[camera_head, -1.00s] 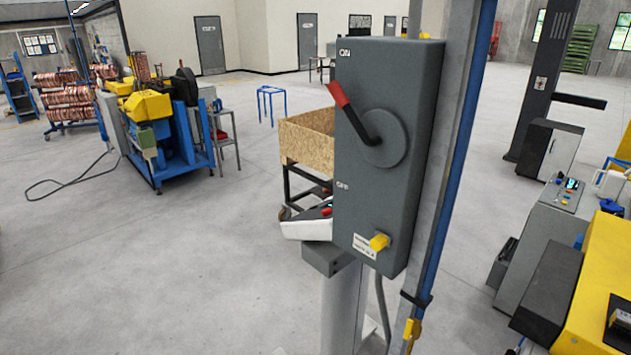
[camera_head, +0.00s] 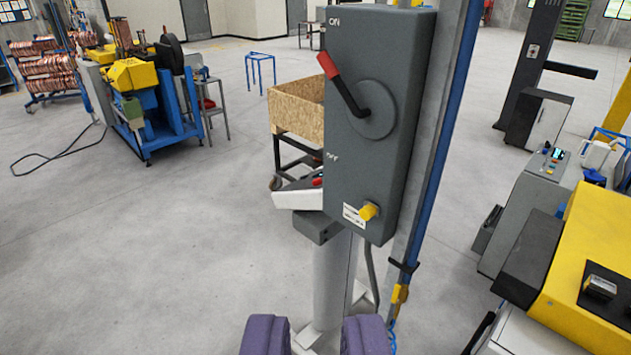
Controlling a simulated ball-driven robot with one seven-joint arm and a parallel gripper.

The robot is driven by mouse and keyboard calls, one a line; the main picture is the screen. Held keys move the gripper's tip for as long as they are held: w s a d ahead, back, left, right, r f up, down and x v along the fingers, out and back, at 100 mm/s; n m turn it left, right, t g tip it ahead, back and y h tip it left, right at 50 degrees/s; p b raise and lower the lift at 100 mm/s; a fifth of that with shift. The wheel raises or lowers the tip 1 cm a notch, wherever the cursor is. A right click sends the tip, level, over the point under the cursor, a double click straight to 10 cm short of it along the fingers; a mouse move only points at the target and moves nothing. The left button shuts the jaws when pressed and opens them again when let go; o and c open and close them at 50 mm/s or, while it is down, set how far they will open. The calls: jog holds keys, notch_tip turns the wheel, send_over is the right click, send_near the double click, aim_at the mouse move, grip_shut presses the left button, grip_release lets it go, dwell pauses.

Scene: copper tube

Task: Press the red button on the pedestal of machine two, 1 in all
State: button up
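My gripper (camera_head: 315,336) shows at the bottom edge as two purple padded fingers with a wide gap between them. A white sloped control panel (camera_head: 296,200) sits on top, mostly hidden behind a grey switch box. A small red part (camera_head: 317,182), perhaps the red button, shows at the box's left edge. I cannot read which machine the pedestal belongs to. My gripper is apart from it, low in the picture.
The grey switch box (camera_head: 400,90) with a red-handled lever (camera_head: 340,83) and yellow knob (camera_head: 368,211) blocks the view. A blue-grey column (camera_head: 440,150) stands behind it. A yellow machine (camera_head: 590,260) is at right, a blue-yellow machine (camera_head: 150,110) at left.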

grip_shut()
dwell(1.3)
notch_tip(320, 180, down, 15)
jog(key=b, duration=1.5)
jog(key=shift+f, duration=0.1)
